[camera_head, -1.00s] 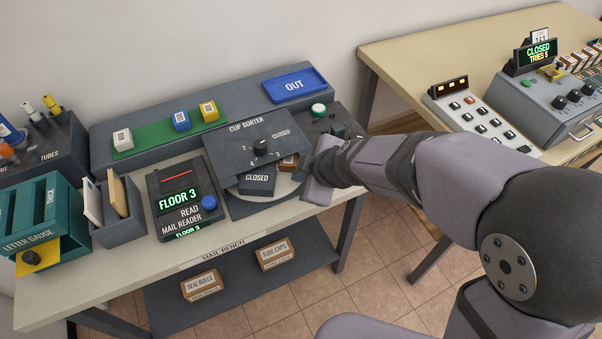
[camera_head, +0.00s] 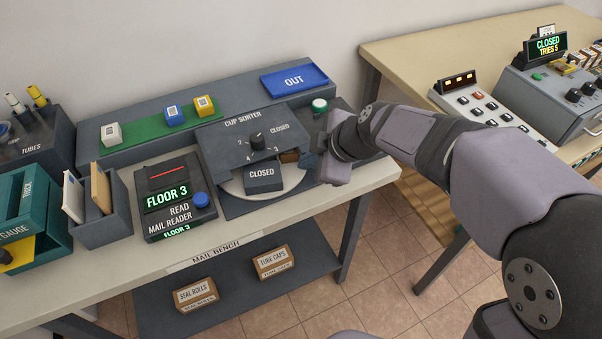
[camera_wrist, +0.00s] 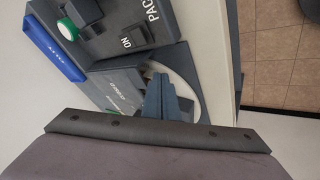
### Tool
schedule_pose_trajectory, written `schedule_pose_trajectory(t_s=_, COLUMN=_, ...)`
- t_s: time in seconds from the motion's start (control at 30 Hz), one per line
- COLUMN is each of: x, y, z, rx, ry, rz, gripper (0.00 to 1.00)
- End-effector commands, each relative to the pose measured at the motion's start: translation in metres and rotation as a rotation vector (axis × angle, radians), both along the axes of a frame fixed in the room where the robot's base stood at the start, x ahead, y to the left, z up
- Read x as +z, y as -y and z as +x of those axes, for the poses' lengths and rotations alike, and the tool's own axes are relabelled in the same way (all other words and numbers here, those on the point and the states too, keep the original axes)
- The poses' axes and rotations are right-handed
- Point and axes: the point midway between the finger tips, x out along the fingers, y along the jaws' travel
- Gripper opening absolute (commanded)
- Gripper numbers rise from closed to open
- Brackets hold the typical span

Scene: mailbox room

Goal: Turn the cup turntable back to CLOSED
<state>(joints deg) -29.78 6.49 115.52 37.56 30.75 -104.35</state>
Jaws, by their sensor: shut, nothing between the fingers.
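The cup sorter (camera_head: 228,140) stands on the mail bench; a dial on its sloped top is marked CLOSED and with numbers around a dark knob (camera_head: 257,142). Below the top's front edge, the round pale turntable (camera_head: 235,188) shows partly. A dark block labelled CLOSED (camera_head: 263,182) sits at its front, and a brown piece (camera_head: 290,156) sits to its right. My gripper (camera_head: 308,161) is shut and empty at the turntable's right side. In the wrist view its bluish fingers (camera_wrist: 163,92) are over the pale disc; whether they touch anything is unclear.
The mail reader (camera_head: 175,195) stands left of the sorter. Behind are a blue OUT tray (camera_head: 294,81) and a green strip (camera_head: 140,134) with small cubes. A green button (camera_head: 320,105) is close behind my gripper. Bare bench lies in front.

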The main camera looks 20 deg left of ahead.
Motion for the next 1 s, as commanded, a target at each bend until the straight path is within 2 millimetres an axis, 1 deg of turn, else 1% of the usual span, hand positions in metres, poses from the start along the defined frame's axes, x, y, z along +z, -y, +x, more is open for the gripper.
schedule_pose_trajectory(t_s=0.27, x=0.000, y=0.000, z=0.000, rx=0.000, ry=0.000, rz=0.000, gripper=0.00)
schedule_pose_trajectory(t_s=0.43, x=-0.001, y=0.003, z=-0.005, rx=-0.001, ry=-0.001, rz=0.000, gripper=0.00)
schedule_pose_trajectory(t_s=0.57, x=-0.002, y=0.008, z=-0.014, rx=0.001, ry=0.001, rz=0.001, gripper=0.00)
schedule_pose_trajectory(t_s=0.77, x=-0.003, y=0.021, z=-0.036, rx=0.000, ry=0.003, rz=0.002, gripper=0.00)
schedule_pose_trajectory(t_s=0.8, x=0.009, y=0.026, z=-0.036, rx=-0.003, ry=0.007, rz=0.004, gripper=0.00)
schedule_pose_trajectory(t_s=0.83, x=0.015, y=0.030, z=-0.037, rx=-0.004, ry=0.006, rz=0.004, gripper=0.00)
schedule_pose_trajectory(t_s=1.0, x=0.042, y=0.049, z=-0.045, rx=-0.004, ry=0.005, rz=0.003, gripper=0.00)
